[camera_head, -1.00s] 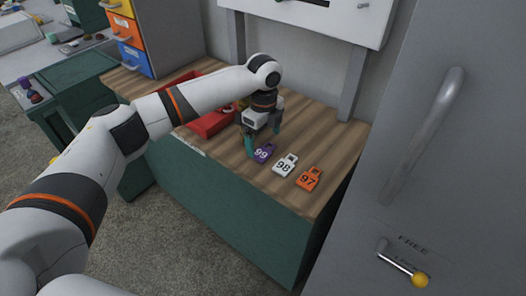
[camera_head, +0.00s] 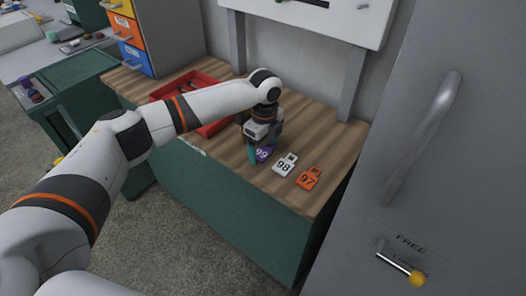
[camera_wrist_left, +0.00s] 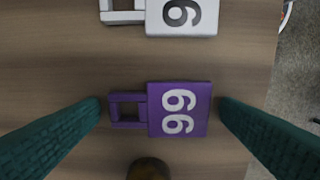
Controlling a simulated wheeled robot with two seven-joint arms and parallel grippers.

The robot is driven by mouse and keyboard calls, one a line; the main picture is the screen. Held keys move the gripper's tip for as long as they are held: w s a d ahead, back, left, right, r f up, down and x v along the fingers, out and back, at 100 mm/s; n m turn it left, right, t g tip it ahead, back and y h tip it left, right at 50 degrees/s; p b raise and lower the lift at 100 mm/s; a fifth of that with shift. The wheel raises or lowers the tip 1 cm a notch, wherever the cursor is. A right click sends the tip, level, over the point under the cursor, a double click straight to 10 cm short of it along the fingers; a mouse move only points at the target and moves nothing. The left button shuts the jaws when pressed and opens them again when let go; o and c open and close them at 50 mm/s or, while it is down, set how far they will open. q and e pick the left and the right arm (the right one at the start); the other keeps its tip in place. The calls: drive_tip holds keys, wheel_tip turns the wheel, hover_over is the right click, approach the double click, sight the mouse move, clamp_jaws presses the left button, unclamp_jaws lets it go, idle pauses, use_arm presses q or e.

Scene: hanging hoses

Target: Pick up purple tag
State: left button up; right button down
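The purple tag (camera_head: 263,154), marked 99, lies flat on the wooden bench top, partly hidden by my left gripper in the head view. In the left wrist view the purple tag (camera_wrist_left: 180,109) shows whole, with its loop to the left. My left gripper (camera_head: 261,150) is low over the tag. In the wrist view its two green fingers (camera_wrist_left: 160,106) stand apart, one past the loop end and one past the numbered end, with small gaps. It is open and holds nothing. My right gripper is not in view.
A white tag (camera_head: 284,164) marked 98 and an orange tag (camera_head: 308,178) marked 97 lie to the right. A red tray (camera_head: 216,127) stands behind my left arm. A brown round thing (camera_wrist_left: 148,169) shows at the wrist view's bottom edge. A grey cabinet (camera_head: 440,150) stands at right.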

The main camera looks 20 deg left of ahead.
sight(265, 150)
use_arm(q)
drive_tip(key=c, duration=0.8)
wheel_tip(265, 150, up, 10)
drive_tip(key=shift+r+b, duration=0.15)
drive_tip(key=shift+b, duration=0.4)
